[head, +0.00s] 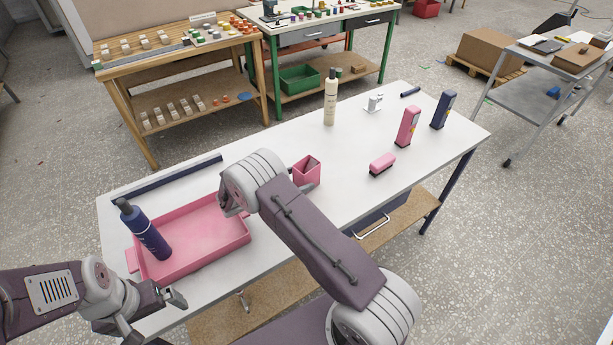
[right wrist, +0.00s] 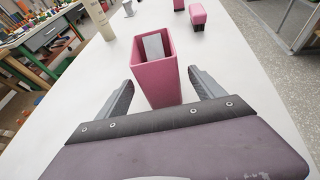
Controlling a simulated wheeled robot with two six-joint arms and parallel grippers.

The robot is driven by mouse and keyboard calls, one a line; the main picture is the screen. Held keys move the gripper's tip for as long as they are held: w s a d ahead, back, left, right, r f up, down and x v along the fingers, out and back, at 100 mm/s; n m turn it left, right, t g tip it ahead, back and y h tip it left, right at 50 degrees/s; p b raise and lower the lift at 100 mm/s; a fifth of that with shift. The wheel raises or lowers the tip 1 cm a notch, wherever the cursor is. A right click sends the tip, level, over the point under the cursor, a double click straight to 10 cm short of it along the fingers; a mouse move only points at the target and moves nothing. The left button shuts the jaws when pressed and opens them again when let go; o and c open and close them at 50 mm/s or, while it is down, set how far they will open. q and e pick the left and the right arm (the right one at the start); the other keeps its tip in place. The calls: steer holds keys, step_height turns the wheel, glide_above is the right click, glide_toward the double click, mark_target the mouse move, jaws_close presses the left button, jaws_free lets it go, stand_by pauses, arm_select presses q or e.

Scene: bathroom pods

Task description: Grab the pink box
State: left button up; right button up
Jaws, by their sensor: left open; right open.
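The pink box (head: 307,171) is an open-topped upright container on the white table, right of the pink tray. In the right wrist view the pink box (right wrist: 157,75) stands ahead, with a pale panel inside. My right gripper (right wrist: 160,84) is open, its fingers on either side of the box's near part; I cannot tell if they touch it. My left gripper (head: 158,318) is open and empty near the table's front left edge.
The pink tray (head: 205,240) has a navy pump bottle (head: 146,232) standing in it. A cream bottle (head: 330,98), a pink brush-like block (head: 382,164), a pink carton (head: 408,127) and a navy carton (head: 443,110) stand farther right. The table's right front is clear.

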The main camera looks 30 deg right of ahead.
mark_target(311, 166)
steer(key=p+x, duration=0.1)
steer(key=x, duration=0.4)
steer(key=shift+f, duration=0.1)
steer(key=c, duration=1.6)
steer(key=shift+r, duration=0.6)
step_height(311, 166, up, 3)
steer(key=shift+r+b, duration=0.15)
steer(key=shift+b, duration=0.15)
steer(key=s+d+r, duration=0.4)
steer(key=s+r, duration=0.2)
steer(key=s, duration=0.5)
steer(key=shift+r+b, duration=0.3)
steer(key=shift+b, duration=0.1)
